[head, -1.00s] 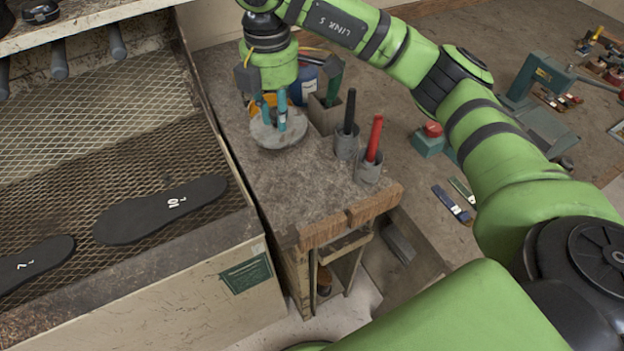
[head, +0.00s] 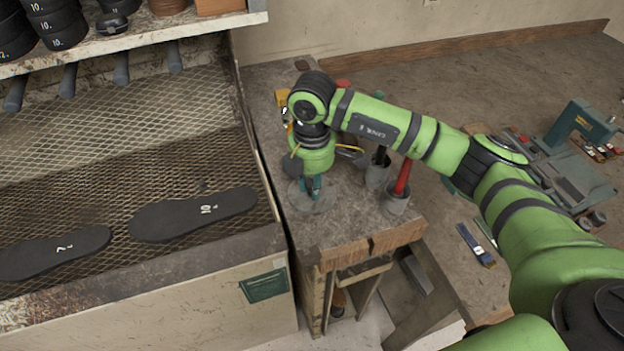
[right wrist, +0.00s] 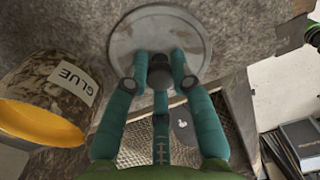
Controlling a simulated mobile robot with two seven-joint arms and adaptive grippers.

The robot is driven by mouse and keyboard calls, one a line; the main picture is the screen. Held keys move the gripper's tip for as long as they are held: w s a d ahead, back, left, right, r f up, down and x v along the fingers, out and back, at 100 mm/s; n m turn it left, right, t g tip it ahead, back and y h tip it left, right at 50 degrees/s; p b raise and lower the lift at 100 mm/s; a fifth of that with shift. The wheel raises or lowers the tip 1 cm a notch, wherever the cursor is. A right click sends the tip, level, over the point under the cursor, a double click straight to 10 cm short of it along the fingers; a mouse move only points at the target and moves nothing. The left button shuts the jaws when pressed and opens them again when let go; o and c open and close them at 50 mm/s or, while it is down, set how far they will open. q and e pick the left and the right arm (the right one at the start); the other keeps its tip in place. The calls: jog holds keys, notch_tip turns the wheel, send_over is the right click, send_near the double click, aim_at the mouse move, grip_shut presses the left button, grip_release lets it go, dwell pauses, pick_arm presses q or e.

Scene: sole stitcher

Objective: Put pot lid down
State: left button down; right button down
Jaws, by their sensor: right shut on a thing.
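The pot lid (head: 303,204) is a grey round disc over the stone-topped bench (head: 335,228), left of two small grey cups. My right gripper (head: 312,187) points down and is shut on the lid's knob. In the right wrist view, the fingers (right wrist: 160,72) close around the dark knob, and the lid (right wrist: 135,35) lies flat against or just above the bench top. I cannot tell whether it touches. A glue pot (right wrist: 45,92) with a GLUE label and a yellow-orange opening shows at left there. My left gripper is not in view.
A cup with a black handle (head: 377,177) and one with a red handle (head: 396,203) stand right of the lid. A mesh rack with black soles (head: 195,213) is at left. The bench's front strip is clear up to its worn wooden edge (head: 375,245).

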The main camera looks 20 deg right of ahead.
jog(key=shift+f, duration=0.1)
jog(key=c, duration=1.1)
grip_release()
jog(key=shift+o, duration=0.2)
jog(key=shift+r, duration=0.4)
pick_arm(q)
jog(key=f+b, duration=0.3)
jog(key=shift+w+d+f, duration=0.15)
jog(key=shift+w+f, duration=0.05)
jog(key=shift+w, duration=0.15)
pick_arm(e)
notch_tip(320, 180, up, 12)
jog(key=shift+f, duration=0.25)
